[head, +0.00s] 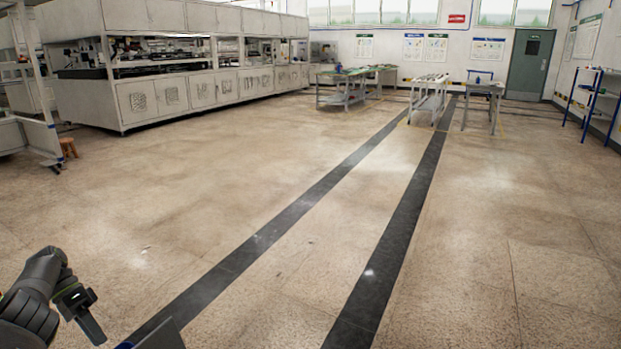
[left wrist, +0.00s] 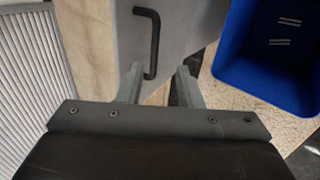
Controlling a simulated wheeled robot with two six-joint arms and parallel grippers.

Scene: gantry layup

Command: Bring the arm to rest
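My left arm comes in at the lower left corner of the head view, bent, with its dark gripper (head: 88,322) low over the floor. In the left wrist view the two grey fingers of the left gripper (left wrist: 159,70) stand apart with nothing held between them. A black bar handle (left wrist: 152,42) on a grey panel shows past the fingertips; its lower end lines up with the gap, and I cannot tell how far off it is. My right gripper is in neither view.
A blue bin (left wrist: 268,55) is right of the fingers and a ribbed pale panel (left wrist: 35,85) left of them. Open floor (head: 270,190) with two dark stripes lies ahead. White machine cabinets (head: 190,92) line the left; work tables (head: 430,95) and a blue rack (head: 598,100) are far off.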

